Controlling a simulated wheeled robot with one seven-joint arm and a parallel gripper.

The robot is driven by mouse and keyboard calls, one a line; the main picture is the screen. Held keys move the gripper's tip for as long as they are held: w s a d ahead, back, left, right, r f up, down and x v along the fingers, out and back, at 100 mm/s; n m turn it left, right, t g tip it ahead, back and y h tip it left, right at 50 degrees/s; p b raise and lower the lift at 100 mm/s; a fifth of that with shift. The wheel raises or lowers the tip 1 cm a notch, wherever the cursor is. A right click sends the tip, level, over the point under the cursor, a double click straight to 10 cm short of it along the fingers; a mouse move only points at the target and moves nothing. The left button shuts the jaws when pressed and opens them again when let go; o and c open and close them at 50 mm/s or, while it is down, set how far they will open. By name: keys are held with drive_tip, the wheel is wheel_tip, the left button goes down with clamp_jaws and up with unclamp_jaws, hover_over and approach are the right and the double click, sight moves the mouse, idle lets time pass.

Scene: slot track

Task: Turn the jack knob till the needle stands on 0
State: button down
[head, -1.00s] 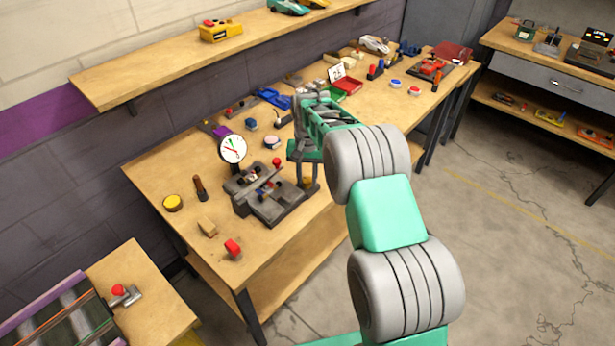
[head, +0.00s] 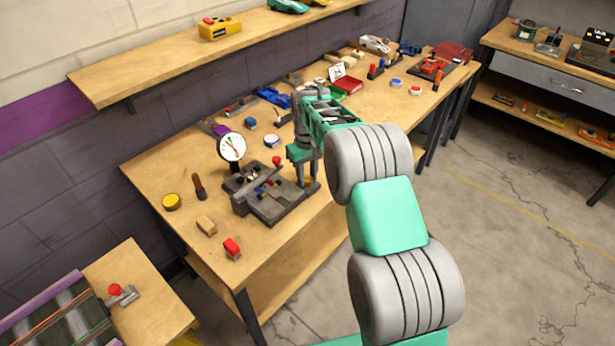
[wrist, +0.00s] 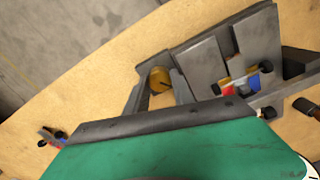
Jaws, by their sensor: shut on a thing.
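The yellow jack knob (wrist: 160,79) shows in the wrist view at the edge of the grey fixture (wrist: 205,65). My gripper (wrist: 158,92) has a grey finger on each side of it and is shut on it. In the head view my gripper (head: 308,186) points down at the right end of the fixture (head: 268,205) and hides the knob. The white round dial gauge (head: 232,147) stands upright behind the fixture. Its needle and marks are too small to read surely. A small car with blue, red and yellow parts (wrist: 240,82) sits on the fixture.
A red-topped lever (head: 277,161) rises behind the fixture. A yellow-topped tin (head: 171,202), a dark-handled tool (head: 199,187), a wooden block (head: 206,225) and a red block (head: 232,247) lie to the left. The bench front near the fixture is clear.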

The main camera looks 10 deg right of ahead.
drive_tip(key=n, duration=0.4)
drive_tip(key=shift+n, duration=0.3)
drive_tip(key=shift+n+b, duration=0.35)
drive_tip(key=shift+n, duration=1.35)
drive_tip(key=c, duration=1.1)
unclamp_jaws()
drive_tip(key=shift+f, duration=0.1)
